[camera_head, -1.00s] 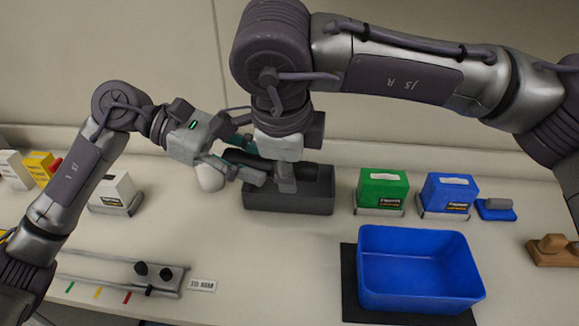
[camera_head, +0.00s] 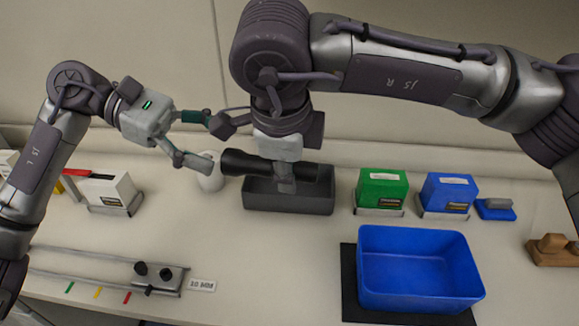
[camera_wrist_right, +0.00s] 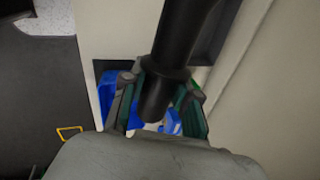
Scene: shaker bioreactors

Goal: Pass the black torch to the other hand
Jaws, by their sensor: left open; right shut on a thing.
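The black torch (camera_head: 243,162) lies level above the dark grey bin (camera_head: 290,204) in the head view, its wide head toward the left. My right gripper (camera_head: 285,181) comes down from above and is shut on the torch's body. In the right wrist view the torch (camera_wrist_right: 176,50) runs between the fingers of my right gripper (camera_wrist_right: 165,100). My left gripper (camera_head: 217,141) is open and empty, to the left of the torch's head and apart from it. The right gripper's fingertips are partly hidden in the head view.
A white rounded object (camera_head: 210,180) stands left of the grey bin. A green box (camera_head: 382,188), a blue box (camera_head: 448,191) and an open blue bin (camera_head: 420,287) are to the right. A white box (camera_head: 109,190) stands at left. The front middle of the bench is clear.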

